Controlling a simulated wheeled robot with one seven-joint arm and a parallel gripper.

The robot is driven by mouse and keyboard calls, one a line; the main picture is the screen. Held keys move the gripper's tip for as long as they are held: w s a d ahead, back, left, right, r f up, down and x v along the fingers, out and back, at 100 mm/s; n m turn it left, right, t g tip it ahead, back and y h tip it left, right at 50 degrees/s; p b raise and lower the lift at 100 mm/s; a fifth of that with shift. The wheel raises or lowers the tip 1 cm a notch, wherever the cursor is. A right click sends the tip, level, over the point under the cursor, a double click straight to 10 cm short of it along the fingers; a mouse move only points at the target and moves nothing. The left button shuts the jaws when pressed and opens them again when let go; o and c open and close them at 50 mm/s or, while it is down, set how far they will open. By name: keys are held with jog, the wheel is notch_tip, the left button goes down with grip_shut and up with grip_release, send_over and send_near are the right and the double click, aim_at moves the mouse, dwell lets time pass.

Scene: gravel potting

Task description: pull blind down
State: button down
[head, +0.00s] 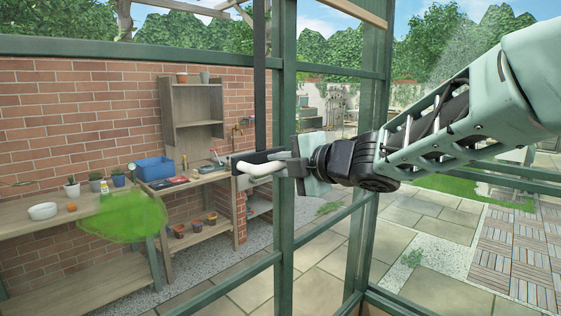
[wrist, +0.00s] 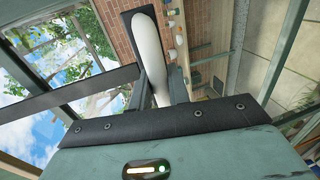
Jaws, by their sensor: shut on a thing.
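My gripper (head: 262,168) is at the middle of the head view, in front of the green window frame, and is shut on a white rounded handle (head: 256,172). The handle also shows in the wrist view (wrist: 147,50), lying lengthwise against a dark plate between the fingers. A dark vertical strap (head: 259,80) runs up from just above the gripper to the top edge of the head view. In the wrist view a dark band (wrist: 70,90) slants toward the fingers. Whether the strap joins the handle is hidden. No blind sheet can be made out.
Green frame posts (head: 284,120) stand close beside my gripper. At left are a wooden bench (head: 70,212) with pots, a blue crate (head: 154,169) and a shelf unit (head: 192,110) against a brick wall. A paved yard (head: 430,225) lies right.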

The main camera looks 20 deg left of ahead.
notch_tip(320, 180, down, 65)
jog(key=b, duration=5.2)
jog(key=shift+d+f, duration=0.1)
jog(key=c, duration=1.4)
grip_release()
jog(key=shift+f, duration=0.1)
jog(key=shift+r, duration=0.2)
jog(key=p+v, duration=0.4)
jog(key=v, duration=1.3)
jog(key=shift+s+d, duration=0.15)
